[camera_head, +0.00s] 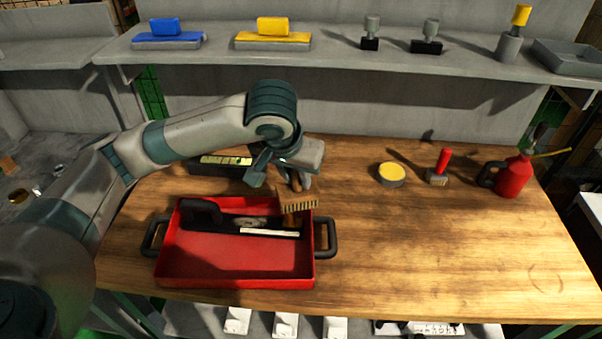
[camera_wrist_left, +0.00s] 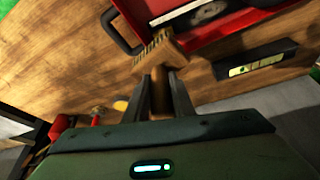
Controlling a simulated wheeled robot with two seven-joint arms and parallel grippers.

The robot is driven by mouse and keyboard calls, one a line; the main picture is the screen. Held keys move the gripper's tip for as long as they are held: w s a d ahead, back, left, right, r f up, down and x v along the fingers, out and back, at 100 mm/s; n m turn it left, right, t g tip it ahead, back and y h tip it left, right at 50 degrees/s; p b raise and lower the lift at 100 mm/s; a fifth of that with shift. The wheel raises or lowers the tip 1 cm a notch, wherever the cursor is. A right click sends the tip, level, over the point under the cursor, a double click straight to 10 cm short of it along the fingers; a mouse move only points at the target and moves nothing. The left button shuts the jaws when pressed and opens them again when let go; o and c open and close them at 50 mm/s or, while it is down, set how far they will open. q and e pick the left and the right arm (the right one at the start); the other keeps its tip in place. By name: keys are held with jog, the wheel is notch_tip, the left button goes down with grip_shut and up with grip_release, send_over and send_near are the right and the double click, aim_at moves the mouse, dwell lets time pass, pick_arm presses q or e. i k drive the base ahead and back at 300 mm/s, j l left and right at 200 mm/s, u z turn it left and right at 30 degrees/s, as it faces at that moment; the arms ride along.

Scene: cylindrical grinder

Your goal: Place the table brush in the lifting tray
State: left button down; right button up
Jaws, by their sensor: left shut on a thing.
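The table brush (camera_head: 299,205) has a wooden handle and a tan bristle head. My left gripper (camera_head: 299,183) is shut on its handle, with the bristle end pointing toward the tray. In the left wrist view the brush (camera_wrist_left: 158,52) sits between the two fingers of the left gripper (camera_wrist_left: 160,95). The red lifting tray (camera_head: 236,276) with black side handles stands on the wooden table. The brush head shows over the tray's back right corner in the head view; its height above the rim is hard to tell. My right gripper is not in view.
A black tool with a pale strip (camera_head: 270,232) lies in the tray. A level (camera_head: 222,162) lies behind it. A yellow-topped tin (camera_head: 391,174), a red-handled brush (camera_head: 439,165) and a red oil can (camera_head: 512,176) stand to the right. The table's front right is clear.

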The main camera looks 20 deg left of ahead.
aim_at(238, 262)
jog(key=j+u, duration=0.1)
jog(key=u, duration=0.3)
jog(key=i+u, duration=0.1)
jog(key=u, duration=0.25)
jog(key=i+j+u, duration=0.1)
jog(key=u, duration=0.3)
